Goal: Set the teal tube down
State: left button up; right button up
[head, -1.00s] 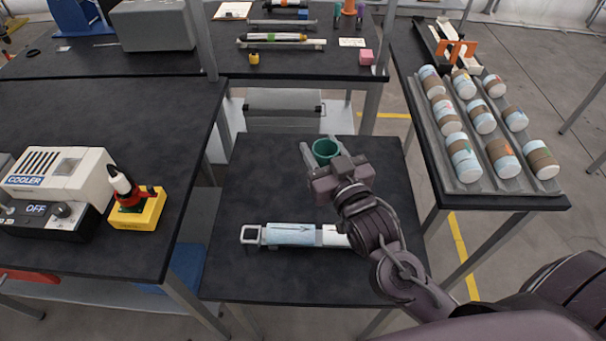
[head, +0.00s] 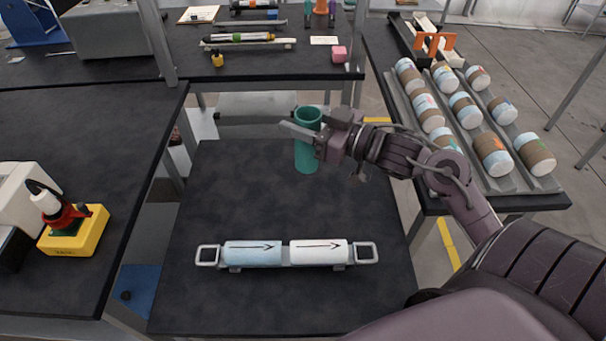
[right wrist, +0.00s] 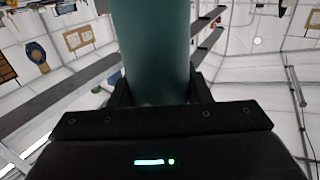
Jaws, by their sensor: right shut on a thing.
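The teal tube (head: 306,150) is upright in the head view, with its open end up. My right gripper (head: 312,136) is shut on it from the right side. The tube also fills the top middle of the right wrist view (right wrist: 152,50), between the two dark fingers. It shows over the far part of the small dark table (head: 290,200); I cannot tell exactly how high its lower end is above the surface. My left gripper is not in view.
A metal cradle with two pale, arrow-marked cylinders (head: 254,254) lies across the near part of the small table. The table middle is clear. A side table at right holds a rack of banded cylinders (head: 492,153). A yellow block with a red clamp (head: 75,232) stands at left.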

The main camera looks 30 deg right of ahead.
notch_tip(320, 180, down, 14)
jog(key=shift+r+b, duration=0.15)
jog(key=shift+b, duration=0.15)
jog(key=o, duration=1.3)
jog(key=shift+f, duration=0.2)
jog(key=shift+o, duration=0.2)
jog(key=v, duration=1.2)
jog(key=shift+r+b, duration=0.2)
jog(key=shift+b, duration=0.2)
